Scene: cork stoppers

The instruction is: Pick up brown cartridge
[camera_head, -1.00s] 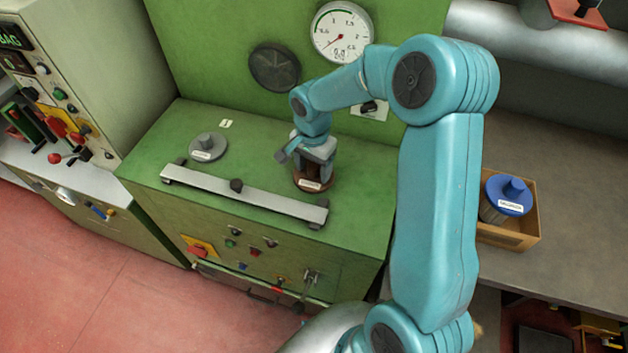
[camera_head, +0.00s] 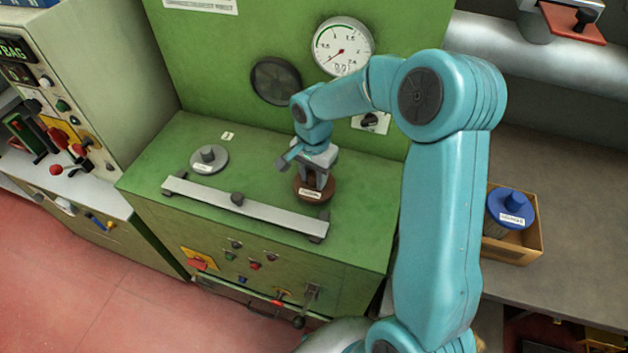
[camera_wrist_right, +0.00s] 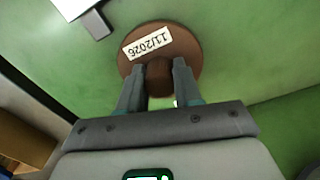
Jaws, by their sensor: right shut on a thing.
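The brown cartridge (camera_head: 314,190) is a round disc with a knob and a white label, at the right part of the green machine top. In the right wrist view the brown cartridge (camera_wrist_right: 185,45) shows its label, "11/2026", upside down. My right gripper (camera_head: 318,178) is above it, and its two fingers (camera_wrist_right: 163,75) are shut on the knob from both sides. I cannot tell whether the disc still touches the green top. My left gripper is not in view.
A grey cartridge (camera_head: 209,158) sits at the left of the green top (camera_head: 262,170). A metal bar (camera_head: 240,206) runs along its front. A blue cartridge (camera_head: 511,207) is in an open box (camera_head: 518,247) on the right bench. A gauge (camera_head: 342,46) is on the back panel.

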